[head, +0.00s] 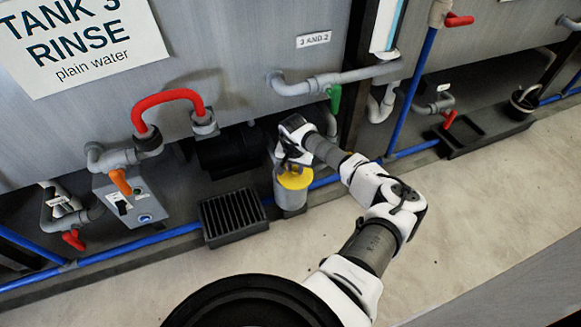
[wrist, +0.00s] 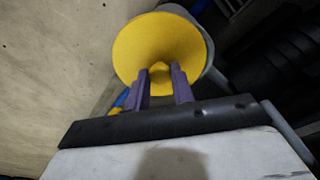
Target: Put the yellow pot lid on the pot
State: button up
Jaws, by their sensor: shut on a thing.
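The yellow pot lid (head: 294,179) is over the grey cylindrical pot (head: 291,202), which stands on the floor by the tanks. In the wrist view the lid (wrist: 140,45) is a yellow disc with a small knob in its middle. My gripper (wrist: 161,74) has its two purple fingers shut on that knob. The pot (wrist: 210,76) shows there as a grey edge, mostly to the right of the lid, so the lid looks off-centre from this angle. The lid hides the pot's mouth. I cannot tell whether lid and pot touch. In the head view my gripper (head: 292,162) is above the lid.
A black slotted grate (head: 233,216) lies left of the pot. A blue pipe (head: 327,182) runs along the floor behind it. The pale floor in front is clear.

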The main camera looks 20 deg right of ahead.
jog(key=w, duration=0.4)
jog(key=shift+f+b, duration=0.1)
jog(key=shift+b, duration=0.25)
notch_tip(320, 180, down, 4)
jog(key=shift+a+r+b, duration=0.1)
jog(key=shift+r+b, duration=0.15)
jog(key=shift+b, duration=0.25)
jog(key=shift+r, duration=0.1)
jog(key=o, duration=0.5)
jog(key=shift+f, duration=0.2)
jog(key=o, duration=0.5)
jog(key=shift+r, duration=0.1)
notch_tip(320, 180, up, 12)
jog(key=s+p, duration=0.1)
jog(key=p, duration=0.2)
jog(key=shift+a, duration=0.4)
